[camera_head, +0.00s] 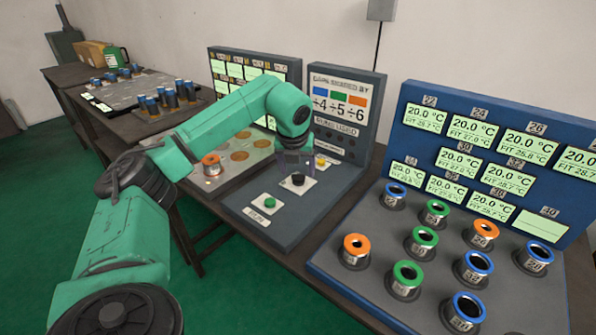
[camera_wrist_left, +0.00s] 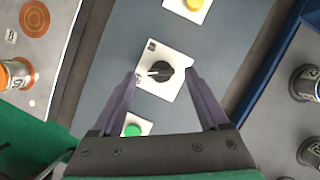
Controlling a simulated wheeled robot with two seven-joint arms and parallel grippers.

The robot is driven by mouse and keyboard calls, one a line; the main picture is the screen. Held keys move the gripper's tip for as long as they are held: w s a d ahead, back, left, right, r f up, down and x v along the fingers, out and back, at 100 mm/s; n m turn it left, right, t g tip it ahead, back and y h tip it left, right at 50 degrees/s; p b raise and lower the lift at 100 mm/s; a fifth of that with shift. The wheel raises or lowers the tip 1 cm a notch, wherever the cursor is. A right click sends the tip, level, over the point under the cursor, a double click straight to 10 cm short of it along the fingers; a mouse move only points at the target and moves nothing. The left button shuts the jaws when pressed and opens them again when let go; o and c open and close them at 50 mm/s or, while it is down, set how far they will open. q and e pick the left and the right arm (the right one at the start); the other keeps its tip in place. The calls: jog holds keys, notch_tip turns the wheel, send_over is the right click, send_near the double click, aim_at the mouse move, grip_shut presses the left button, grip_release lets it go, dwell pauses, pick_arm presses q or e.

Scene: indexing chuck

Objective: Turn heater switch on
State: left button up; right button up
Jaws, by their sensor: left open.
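The heater switch appears to be the black rotary knob (camera_head: 298,179) on a white plate on the dark grey middle panel. It also shows in the left wrist view (camera_wrist_left: 161,71), with a light pointer mark toward the left of the picture. My left gripper (camera_head: 294,163) hangs over the knob. In the left wrist view its purple fingers (camera_wrist_left: 161,77) are open and empty, one on each side of the knob. I cannot tell how far above the plate the tips are. My right gripper is not in view.
A green button (camera_head: 269,203) and a yellow button (camera_head: 321,163) sit on either side of the knob. A sign board (camera_head: 340,110) stands behind. To the right is a blue display board (camera_head: 480,150) above several coloured ringed cylinders; an orange-topped cylinder (camera_head: 211,164) stands left.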

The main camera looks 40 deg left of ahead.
pick_arm(q)
jog(key=shift+x, duration=0.95)
jog(key=shift+d, duration=0.1)
grip_shut()
